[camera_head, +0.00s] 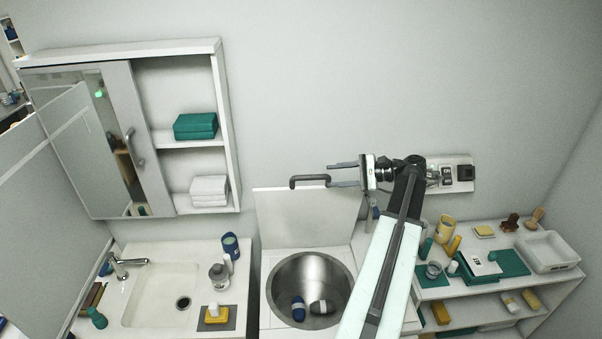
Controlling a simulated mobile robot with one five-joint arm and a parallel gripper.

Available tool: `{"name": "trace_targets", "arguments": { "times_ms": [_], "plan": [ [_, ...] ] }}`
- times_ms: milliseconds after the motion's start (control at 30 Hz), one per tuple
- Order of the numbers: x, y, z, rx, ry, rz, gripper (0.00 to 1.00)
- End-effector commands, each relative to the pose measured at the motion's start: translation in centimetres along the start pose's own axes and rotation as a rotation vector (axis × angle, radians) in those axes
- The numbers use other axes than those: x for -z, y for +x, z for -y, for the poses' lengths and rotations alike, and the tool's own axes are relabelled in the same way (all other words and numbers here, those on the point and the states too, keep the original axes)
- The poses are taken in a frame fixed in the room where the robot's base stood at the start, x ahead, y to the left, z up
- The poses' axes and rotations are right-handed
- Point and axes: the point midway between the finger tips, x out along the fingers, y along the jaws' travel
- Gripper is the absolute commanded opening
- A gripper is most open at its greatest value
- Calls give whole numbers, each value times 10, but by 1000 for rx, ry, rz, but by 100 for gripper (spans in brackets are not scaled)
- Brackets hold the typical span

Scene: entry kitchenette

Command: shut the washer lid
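The washer (262,315) has its top open, showing a round steel drum (335,272) with a few dark and grey items in it. Its white lid (305,217) stands raised, nearly upright against the back wall. A dark bar handle (309,179) is at the lid's upper edge. My gripper (331,174) points left at the right end of this handle. Its two fingers are apart, one above the other, with nothing seen held between them. The lower fingertip appears close to the handle's end; I cannot tell whether they touch.
A sink counter (140,320) with a soap bottle and blue cup is left of the washer. A mirrored wall cabinet (226,140) hangs above it. A shelf unit (470,296) with several small items and a white tray (549,252) stands right. The wall above the lid is clear.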

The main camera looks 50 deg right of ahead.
Motion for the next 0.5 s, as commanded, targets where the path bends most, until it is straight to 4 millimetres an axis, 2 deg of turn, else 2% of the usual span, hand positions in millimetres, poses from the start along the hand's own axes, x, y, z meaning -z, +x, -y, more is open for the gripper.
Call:
{"name": "trace_targets", "arguments": {
  "times_ms": [167, 400, 500],
  "plan": [
    [-2, 27, -2, -11, -5, 11, 40],
    [-5, 77, -3, -17, -7, 17, 40],
    [-6, 89, -2, -17, -7, 18, 40]
  ]
}}
